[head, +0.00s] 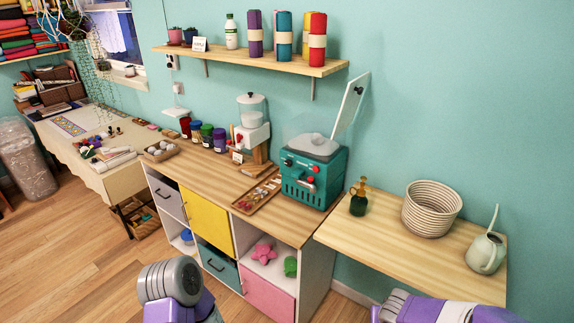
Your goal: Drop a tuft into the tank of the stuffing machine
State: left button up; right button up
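I cannot tell for certain which one is the stuffing machine. I cannot clearly make out a separate tuft. Parts of both my arms show at the bottom edge, but neither gripper is in view.
A tray of small parts (257,193) lies in front of the machines. Several jars (207,135) and a basket of round items (160,150) stand further left. The right-hand shelf (385,240) holds a green bottle (358,203), a woven basket (431,208) and a watering can (486,253).

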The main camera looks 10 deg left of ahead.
aim_at(300, 145)
jog(key=u, duration=0.25)
jog(key=k, duration=0.35)
jog(key=u, duration=1.4)
jog(key=i, duration=1.5)
jog(key=z, duration=0.8)
jog(key=i, duration=0.85)
jog(key=z, duration=0.95)
